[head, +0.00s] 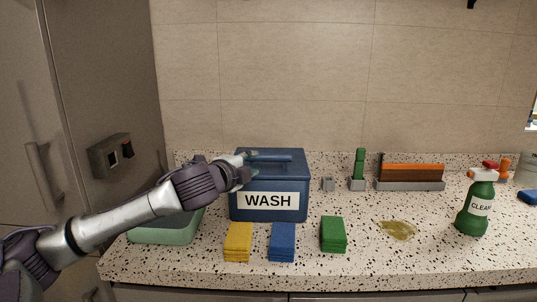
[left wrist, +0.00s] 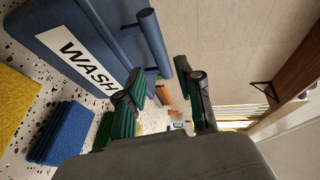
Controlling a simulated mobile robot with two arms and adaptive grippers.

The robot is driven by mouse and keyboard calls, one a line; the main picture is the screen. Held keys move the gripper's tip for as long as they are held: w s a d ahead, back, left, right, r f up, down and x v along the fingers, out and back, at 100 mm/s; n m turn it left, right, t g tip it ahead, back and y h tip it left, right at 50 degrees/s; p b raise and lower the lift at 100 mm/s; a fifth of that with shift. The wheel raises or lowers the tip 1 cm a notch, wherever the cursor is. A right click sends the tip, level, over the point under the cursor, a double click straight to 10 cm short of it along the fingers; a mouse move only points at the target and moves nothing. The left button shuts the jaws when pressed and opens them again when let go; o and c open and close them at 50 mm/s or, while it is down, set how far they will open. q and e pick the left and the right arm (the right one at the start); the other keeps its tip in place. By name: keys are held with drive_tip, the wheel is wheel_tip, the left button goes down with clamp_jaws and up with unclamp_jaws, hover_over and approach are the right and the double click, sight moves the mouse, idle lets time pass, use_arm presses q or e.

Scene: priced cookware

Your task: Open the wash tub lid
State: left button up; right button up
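The blue wash tub (head: 240,212) stands on the speckled counter against the back wall, with a white WASH label on its front. Its lid looks shut. A blue bar handle (head: 283,158) runs across the top of the lid. In the left wrist view the handle (left wrist: 153,40) shows as a round bar, its near end around the space between my fingertips. My left gripper (head: 249,164) is at the left end of the handle; its fingers are apart in the left wrist view (left wrist: 160,72). Whether they touch the handle I cannot tell. My right gripper is out of view.
Yellow (head: 238,242), blue (head: 282,242) and green (head: 333,234) sponges or cloths lie before the tub. A green container (head: 160,234) sits under my left arm. A brush rack (head: 410,184), a yellowish spill (head: 397,230) and a CLEAN spray bottle (head: 472,222) are to the right.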

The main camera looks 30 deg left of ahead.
sight(266, 158)
use_arm(q)
drive_tip(key=x, duration=0.4)
drive_tip(key=shift+w+f+p, duration=0.1)
drive_tip(key=shift+w+p, duration=0.25)
drive_tip(key=x, duration=0.5)
drive_tip(key=shift+w+p, duration=0.1)
drive_tip(key=shift+p, duration=0.25)
drive_tip(key=shift+w+f, duration=0.2)
drive_tip(key=shift+w, duration=0.2)
clamp_jaws()
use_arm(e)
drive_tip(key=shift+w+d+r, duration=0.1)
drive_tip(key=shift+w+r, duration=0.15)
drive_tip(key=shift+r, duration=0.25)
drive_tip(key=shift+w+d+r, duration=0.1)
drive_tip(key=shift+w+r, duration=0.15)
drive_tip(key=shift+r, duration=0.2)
